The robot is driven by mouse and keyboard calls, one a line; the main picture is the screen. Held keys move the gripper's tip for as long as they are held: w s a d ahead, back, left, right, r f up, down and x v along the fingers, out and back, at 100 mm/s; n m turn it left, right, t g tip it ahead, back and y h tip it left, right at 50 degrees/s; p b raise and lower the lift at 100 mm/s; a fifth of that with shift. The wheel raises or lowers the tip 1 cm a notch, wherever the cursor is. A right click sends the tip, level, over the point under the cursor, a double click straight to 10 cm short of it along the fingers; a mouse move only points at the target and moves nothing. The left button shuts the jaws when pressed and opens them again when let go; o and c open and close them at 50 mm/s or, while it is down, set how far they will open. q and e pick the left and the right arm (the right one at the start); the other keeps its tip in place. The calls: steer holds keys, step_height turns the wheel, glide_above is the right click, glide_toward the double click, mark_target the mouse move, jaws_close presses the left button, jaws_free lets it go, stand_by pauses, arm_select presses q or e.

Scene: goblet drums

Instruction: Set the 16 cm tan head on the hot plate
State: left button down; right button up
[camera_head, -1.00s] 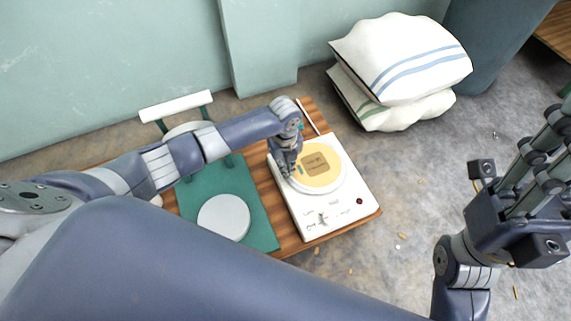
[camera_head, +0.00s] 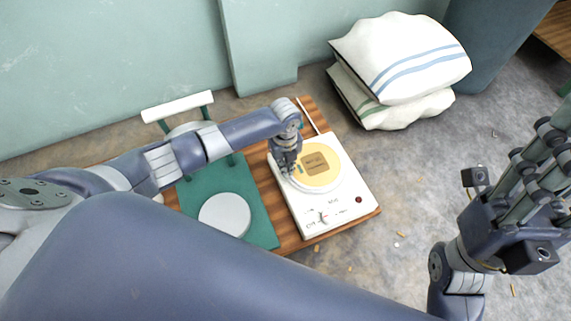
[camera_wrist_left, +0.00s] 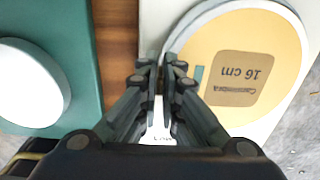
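The tan head (camera_head: 326,178) is a flat disc with a pale rim and a brown label. It lies over the white hot plate (camera_head: 345,210); I cannot tell whether it bears fully on it. In the left wrist view the head (camera_wrist_left: 285,50) shows its label reading 16 cm and a small teal mark. My left gripper (camera_head: 287,176) points down at the head's left edge. In the left wrist view its fingers (camera_wrist_left: 160,65) are nearly together, seemingly pinching the rim. My right gripper (camera_head: 565,125) is empty over the floor, its fingertips partly out of view.
A white roll on a green frame (camera_head: 178,106) stands behind. Stacked cushions (camera_head: 400,60) lie at the back. The floor at right has small scraps.

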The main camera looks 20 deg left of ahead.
arm_select(q)
steer(key=c, duration=1.7)
jaws_free()
step_height(320, 180, up, 12)
